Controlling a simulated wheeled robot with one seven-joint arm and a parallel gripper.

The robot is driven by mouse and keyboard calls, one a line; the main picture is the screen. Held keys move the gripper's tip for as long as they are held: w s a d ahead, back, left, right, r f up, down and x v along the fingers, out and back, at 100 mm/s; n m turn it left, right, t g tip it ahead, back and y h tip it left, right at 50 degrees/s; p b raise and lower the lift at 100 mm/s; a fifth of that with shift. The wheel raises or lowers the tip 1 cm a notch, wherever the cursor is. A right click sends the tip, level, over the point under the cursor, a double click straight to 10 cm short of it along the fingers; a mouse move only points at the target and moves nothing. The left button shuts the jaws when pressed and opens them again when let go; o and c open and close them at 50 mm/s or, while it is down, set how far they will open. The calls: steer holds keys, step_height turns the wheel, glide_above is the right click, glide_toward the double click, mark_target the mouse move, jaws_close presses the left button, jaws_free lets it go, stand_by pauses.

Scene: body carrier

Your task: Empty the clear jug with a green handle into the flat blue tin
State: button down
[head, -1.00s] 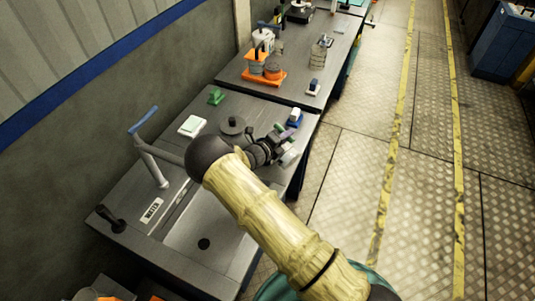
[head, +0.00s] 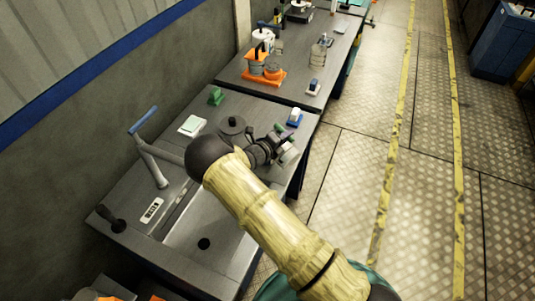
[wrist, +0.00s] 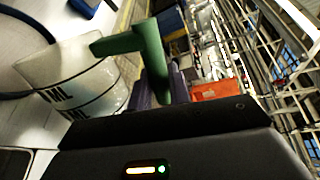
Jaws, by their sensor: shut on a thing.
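The clear jug (wrist: 75,82) shows in the wrist view as a see-through cup with dark "ML" marks, leaning in the picture. Its green handle (wrist: 150,58) runs down between the fingers of my gripper (wrist: 162,88), which is shut on it. In the head view my gripper (head: 272,146) is over the right edge of the near worktop, with the jug (head: 290,153) small and partly hidden at its end. I cannot make out its contents. I cannot surely pick out the flat blue tin; a dark curved rim crosses the left of the wrist view.
A blue-and-white object (head: 295,118) stands just beyond my gripper. A dark round lidded thing (head: 232,126), a pale green-white block (head: 192,125) and a green object (head: 216,96) are on the worktop.

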steer(key=shift+w+a+r, duration=0.3)
steer(key=shift+a, duration=0.05)
stand_by(0.3)
steer(key=shift+w+a+r+n, duration=0.15)
steer(key=shift+n, duration=0.25)
stand_by(1.4)
